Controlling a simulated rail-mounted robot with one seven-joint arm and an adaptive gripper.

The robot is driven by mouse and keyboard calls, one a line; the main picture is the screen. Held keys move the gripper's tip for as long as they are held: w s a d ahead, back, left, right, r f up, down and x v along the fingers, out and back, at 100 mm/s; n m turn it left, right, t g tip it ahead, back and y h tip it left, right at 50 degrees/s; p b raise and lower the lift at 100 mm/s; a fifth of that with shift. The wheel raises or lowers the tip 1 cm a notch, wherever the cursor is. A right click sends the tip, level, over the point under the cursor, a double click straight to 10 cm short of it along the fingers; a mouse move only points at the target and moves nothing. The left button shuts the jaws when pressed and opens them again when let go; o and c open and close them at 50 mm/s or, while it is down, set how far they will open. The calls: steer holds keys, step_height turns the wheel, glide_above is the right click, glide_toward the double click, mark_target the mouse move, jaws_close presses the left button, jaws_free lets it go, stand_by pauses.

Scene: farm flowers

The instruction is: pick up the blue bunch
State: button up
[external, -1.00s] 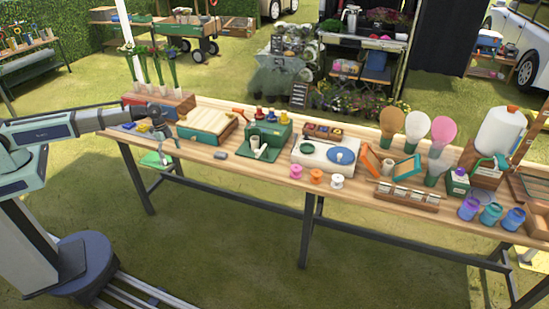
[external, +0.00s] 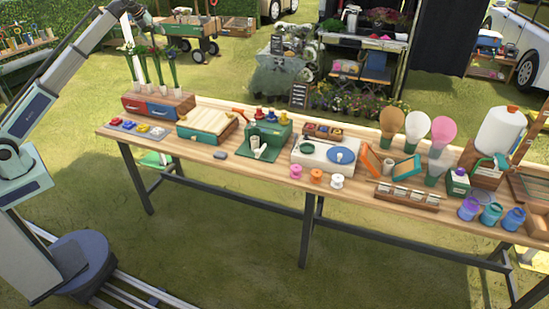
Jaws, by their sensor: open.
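My gripper (external: 147,22) is high at the top left, above the flower stems, and looks empty; its fingers are small and dark. Below it, several tall green flower stems (external: 158,68) stand upright in small white holders on a wooden drawer box (external: 181,101). Their heads are too small and dark to tell their colours. Three wrapped bunches stand at the right of the table: a tan one (external: 391,121), a white one (external: 417,126) and a pink one (external: 443,130). I cannot make out a clearly blue bunch.
The long wooden table (external: 232,168) holds a green-sided crate (external: 207,122), a green stand (external: 268,135), a board with a blue disc (external: 341,156), spools, jars and a large white jug (external: 499,133). A tray of coloured pieces (external: 137,128) lies at the left end.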

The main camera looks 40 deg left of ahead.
mark_target(167, 51)
steer(key=p+x, duration=0.1)
steer(key=x, duration=0.2)
steer(key=p+x, duration=0.1)
steer(key=x, duration=0.3)
steer(key=a+p+x, duration=0.1)
steer(key=x, duration=0.3)
steer(key=shift+w+r, duration=0.15)
steer(key=shift+r, duration=0.05)
steer(key=shift+a+p+x, duration=0.2)
steer(key=shift+p+x, duration=0.45)
steer(key=shift+x, duration=0.7)
steer(key=shift+a+p+x, duration=0.2)
steer(key=shift+p+x, duration=0.4)
steer(key=shift+x, duration=0.7)
steer(key=c, duration=1.7)
